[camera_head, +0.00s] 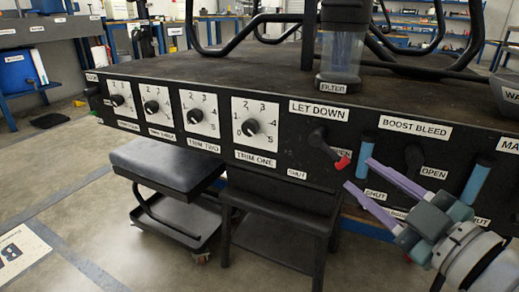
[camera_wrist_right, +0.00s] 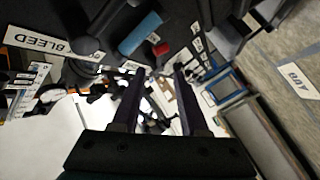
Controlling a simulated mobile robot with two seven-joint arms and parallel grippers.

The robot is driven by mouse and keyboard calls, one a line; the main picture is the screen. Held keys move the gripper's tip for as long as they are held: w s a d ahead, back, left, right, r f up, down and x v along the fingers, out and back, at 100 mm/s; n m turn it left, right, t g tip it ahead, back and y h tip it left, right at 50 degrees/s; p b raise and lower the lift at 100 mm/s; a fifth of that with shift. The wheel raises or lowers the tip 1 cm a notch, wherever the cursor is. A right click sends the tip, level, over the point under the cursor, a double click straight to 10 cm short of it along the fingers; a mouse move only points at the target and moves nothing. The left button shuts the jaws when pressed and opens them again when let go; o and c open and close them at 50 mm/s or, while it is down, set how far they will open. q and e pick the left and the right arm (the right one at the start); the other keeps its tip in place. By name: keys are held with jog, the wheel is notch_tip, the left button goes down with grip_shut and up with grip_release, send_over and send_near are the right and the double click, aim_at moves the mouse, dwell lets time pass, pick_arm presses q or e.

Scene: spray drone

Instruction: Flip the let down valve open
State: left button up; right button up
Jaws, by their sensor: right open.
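The let down valve (camera_head: 322,142) is a black lever with a red tip on the front of the black panel, under the LET DOWN label (camera_head: 318,111). Its lever slants down to the right, over part of its OPEN label; its SHUT label (camera_head: 297,174) is lower left. My right gripper (camera_head: 359,174) is open and empty, its two purple fingers pointing left, just right of and slightly below the red tip. In the right wrist view the red tip (camera_wrist_right: 161,49) shows beyond the open fingers (camera_wrist_right: 158,80), apart from them. My left gripper is not in view.
A blue cylinder (camera_head: 367,146) stands out close to the upper finger. The boost bleed valve (camera_head: 413,158) and another blue cylinder (camera_head: 476,184) are further right. Trim dials (camera_head: 253,127) line the panel's left. A padded stool (camera_head: 167,163) stands below.

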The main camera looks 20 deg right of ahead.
aim_at(334, 155)
jog(key=w+b, duration=0.1)
jog(key=w, duration=0.5)
jog(key=shift+w, duration=0.45)
jog(key=shift+c, duration=0.2)
grip_shut()
